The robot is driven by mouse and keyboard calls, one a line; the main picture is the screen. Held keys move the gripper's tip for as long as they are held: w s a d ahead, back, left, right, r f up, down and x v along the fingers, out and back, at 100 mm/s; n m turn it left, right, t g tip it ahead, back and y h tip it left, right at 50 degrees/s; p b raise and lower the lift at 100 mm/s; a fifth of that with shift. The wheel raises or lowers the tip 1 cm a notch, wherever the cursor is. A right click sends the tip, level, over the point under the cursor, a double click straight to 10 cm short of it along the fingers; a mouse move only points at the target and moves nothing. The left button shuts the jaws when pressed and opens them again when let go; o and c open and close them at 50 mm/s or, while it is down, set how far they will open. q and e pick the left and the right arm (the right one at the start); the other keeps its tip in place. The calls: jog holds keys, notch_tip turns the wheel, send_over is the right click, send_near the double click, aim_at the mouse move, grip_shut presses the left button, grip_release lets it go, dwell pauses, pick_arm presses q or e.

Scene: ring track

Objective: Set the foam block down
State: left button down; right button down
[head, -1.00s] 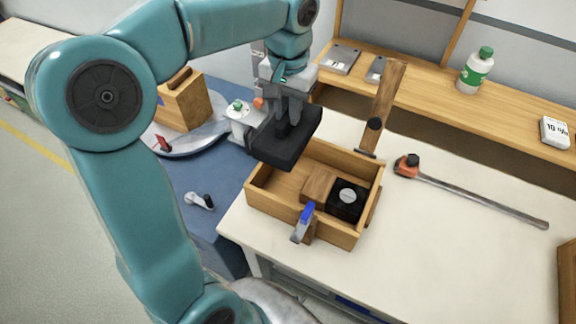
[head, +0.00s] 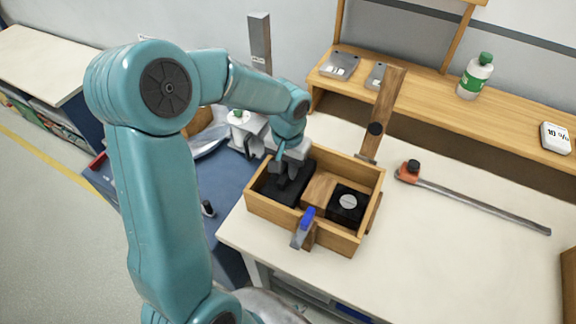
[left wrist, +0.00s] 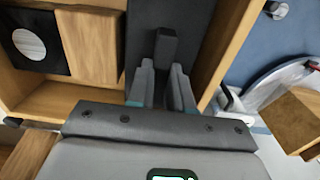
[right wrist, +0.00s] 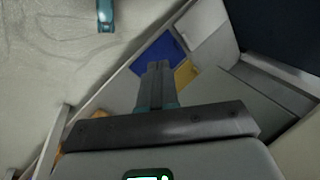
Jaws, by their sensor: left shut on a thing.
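The dark grey foam block (head: 292,190) is inside the left part of the open wooden box (head: 333,236), beside a wooden piece and a black block. My left gripper (head: 281,167) is above it, shut on its upright dark grip. In the left wrist view the foam block (left wrist: 198,32) lies along the box wall, and the left gripper's fingers (left wrist: 163,72) stand on either side of the grip. I cannot tell whether its underside touches the box floor. My right gripper (right wrist: 158,82) shows only in the right wrist view, its fingers together and nothing visible between them.
The black block with a pale disc (head: 348,203) and the wooden piece (head: 318,188) fill the box's right part. A blue-tipped clamp (head: 305,228) is at the front wall. A long bar tool (head: 480,202) lies to the right. The front of the white table is clear.

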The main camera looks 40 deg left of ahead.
pick_arm(q)
jog(key=shift+f, duration=0.1)
jog(key=c, duration=1.4)
grip_release()
jog(key=shift+f, duration=0.1)
jog(key=shift+c, duration=0.2)
jog(key=o, duration=0.4)
notch_tip(320, 180, up, 12)
jog(key=shift+r, duration=0.25)
